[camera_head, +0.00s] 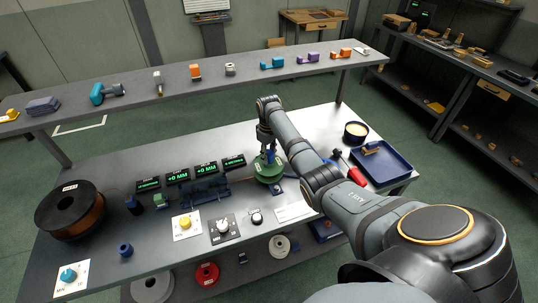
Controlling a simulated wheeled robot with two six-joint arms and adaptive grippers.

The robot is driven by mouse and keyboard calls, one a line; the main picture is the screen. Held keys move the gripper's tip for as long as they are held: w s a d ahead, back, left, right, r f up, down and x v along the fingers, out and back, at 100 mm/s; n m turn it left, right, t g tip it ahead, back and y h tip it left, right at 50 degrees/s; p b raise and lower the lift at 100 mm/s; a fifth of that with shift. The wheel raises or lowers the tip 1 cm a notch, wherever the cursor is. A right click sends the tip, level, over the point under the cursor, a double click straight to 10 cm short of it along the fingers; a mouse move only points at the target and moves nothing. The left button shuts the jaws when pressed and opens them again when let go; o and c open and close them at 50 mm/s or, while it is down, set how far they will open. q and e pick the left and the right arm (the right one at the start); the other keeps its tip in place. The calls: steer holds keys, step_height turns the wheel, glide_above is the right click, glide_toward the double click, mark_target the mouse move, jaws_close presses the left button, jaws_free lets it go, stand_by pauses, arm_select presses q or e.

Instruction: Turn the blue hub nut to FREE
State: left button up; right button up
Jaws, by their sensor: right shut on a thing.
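My right gripper (267,149) reaches down from the end of my right arm to the green spool (267,173) on the back right part of the bench. It is shut on the blue hub nut (271,157) at the top middle of the spool. The fingers hide most of the nut, and any FREE marking on it is too small to read. My left gripper is not in view.
The grey bench (125,270) holds a dark spool with brown wire (80,211), small displays (206,169), and knob panels (222,228). A blue tray (384,166) and red-handled tool (356,176) lie right of my forearm. A shelf (140,112) runs behind.

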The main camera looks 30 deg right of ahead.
steer(key=shift+w+r+n+p, duration=0.1)
steer(key=shift+r+n+p, duration=0.2)
steer(key=shift+n+p, duration=0.25)
steer(key=shift+n, duration=0.75)
steer(key=shift+f+n+p, duration=0.1)
steer(key=shift+n+p, duration=0.45)
steer(key=shift+n, duration=0.45)
steer(key=shift+f, duration=0.1)
steer(key=shift+n, duration=0.3)
